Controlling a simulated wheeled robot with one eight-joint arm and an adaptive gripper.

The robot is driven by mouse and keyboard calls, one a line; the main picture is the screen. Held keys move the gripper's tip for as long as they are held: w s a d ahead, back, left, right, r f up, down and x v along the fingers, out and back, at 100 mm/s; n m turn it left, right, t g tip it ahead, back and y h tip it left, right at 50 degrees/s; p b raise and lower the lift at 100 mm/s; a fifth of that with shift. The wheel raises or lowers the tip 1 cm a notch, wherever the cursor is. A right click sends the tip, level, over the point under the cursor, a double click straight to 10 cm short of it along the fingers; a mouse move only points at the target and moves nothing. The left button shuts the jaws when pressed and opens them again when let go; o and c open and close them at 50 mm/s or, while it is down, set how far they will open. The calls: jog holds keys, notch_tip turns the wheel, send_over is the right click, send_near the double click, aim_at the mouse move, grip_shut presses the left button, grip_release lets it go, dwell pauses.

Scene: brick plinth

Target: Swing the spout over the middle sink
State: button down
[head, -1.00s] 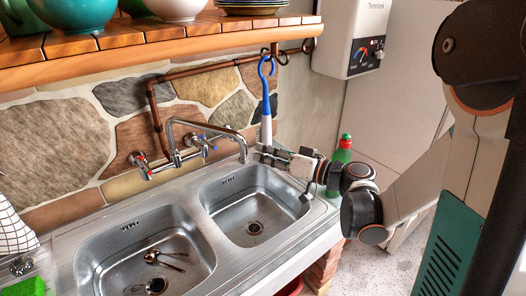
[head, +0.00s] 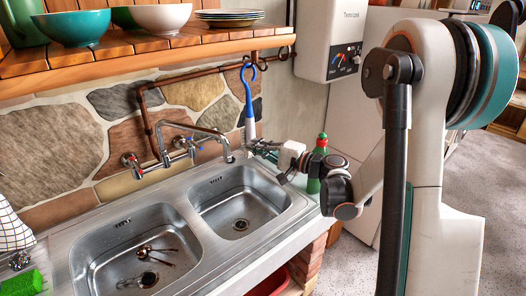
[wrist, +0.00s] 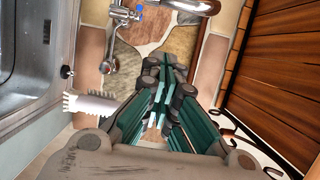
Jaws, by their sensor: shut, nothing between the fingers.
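The chrome spout (head: 200,130) rises from the wall tap (head: 165,158) and reaches right, its downturned tip over the back of the right basin (head: 238,204). A curved part of the spout shows at the top of the wrist view (wrist: 185,4). My gripper (head: 258,147) is just right of the spout tip in the head view, apart from it as far as I can tell. In the wrist view its green-lined fingers (wrist: 165,82) are together with nothing between them. Only two basins show, the other being the left basin (head: 100,264); neither is clearly a middle one.
A blue-handled brush (head: 248,100) hangs from a hook close behind my gripper; its white head shows in the wrist view (wrist: 92,103). A green bottle (head: 322,148) stands right of the sink. The wooden shelf (head: 150,52) overhangs the tap. Dark cutlery lies in the left basin.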

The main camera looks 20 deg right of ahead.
jog(key=a, duration=0.2)
jog(key=w+a+b, duration=0.1)
jog(key=a, duration=0.2)
jog(key=shift+w+a, duration=0.1)
jog(key=shift+a, duration=0.15)
dwell(0.3)
